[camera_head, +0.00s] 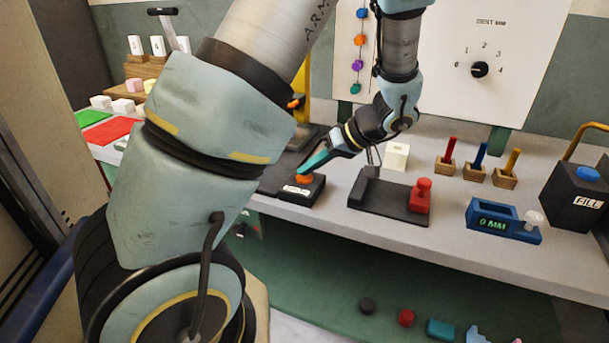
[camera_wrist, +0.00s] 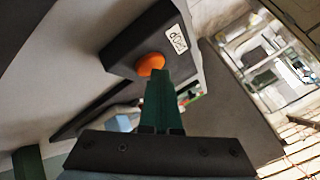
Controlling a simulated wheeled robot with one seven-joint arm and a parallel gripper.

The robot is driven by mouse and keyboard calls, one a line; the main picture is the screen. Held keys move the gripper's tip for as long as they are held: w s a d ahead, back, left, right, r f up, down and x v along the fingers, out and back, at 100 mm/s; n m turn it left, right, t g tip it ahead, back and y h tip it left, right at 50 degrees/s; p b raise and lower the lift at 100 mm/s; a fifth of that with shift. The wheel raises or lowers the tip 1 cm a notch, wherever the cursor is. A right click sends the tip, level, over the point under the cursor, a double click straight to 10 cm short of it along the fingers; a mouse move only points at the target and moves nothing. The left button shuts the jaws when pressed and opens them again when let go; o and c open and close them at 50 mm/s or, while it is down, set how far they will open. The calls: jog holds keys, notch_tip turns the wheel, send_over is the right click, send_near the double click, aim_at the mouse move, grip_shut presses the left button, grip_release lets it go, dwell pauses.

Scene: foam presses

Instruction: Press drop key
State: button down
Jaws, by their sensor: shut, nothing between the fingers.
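The drop key is an orange round button (camera_head: 304,178) on a black box with a white label, near the front edge of the bench. In the wrist view the orange button (camera_wrist: 150,64) sits on the black box (camera_wrist: 130,40), whose label reads DROP. My gripper (camera_head: 303,172) is shut and empty, with its teal fingers slanting down to the button. In the wrist view my fingertips (camera_wrist: 158,75) overlap the lower edge of the button. They are at or just above it; I cannot tell whether they touch. The fingers hide part of the button.
Right of the key stands a dark fixture (camera_head: 385,198) with a red knob (camera_head: 422,190). Beyond are a white block (camera_head: 396,156), wooden holders with coloured pegs, a blue gauge (camera_head: 500,222) reading 0 MM and a black FILL box (camera_head: 577,195). Several objects lie below the bench.

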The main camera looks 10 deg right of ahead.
aim_at(309, 178)
jog(key=shift+r+p, duration=0.45)
jog(key=shift+r, duration=0.45)
jog(key=shift+r, duration=0.1)
jog(key=shift+r+p, duration=1.45)
jog(key=shift+r, duration=1)
jog(key=s+a+m+g+h, duration=0.1)
jog(key=s+a+m+h, duration=0.1)
jog(key=a, duration=0.5)
jog(key=s+a+m+g+h, duration=0.1)
jog(key=s+a+m+h, duration=0.2)
jog(key=s+a+h, duration=0.2)
jog(key=shift+a+r+m+h, duration=0.35)
jog(key=shift+a+h, duration=0.45)
jog(key=shift+a, duration=0.2)
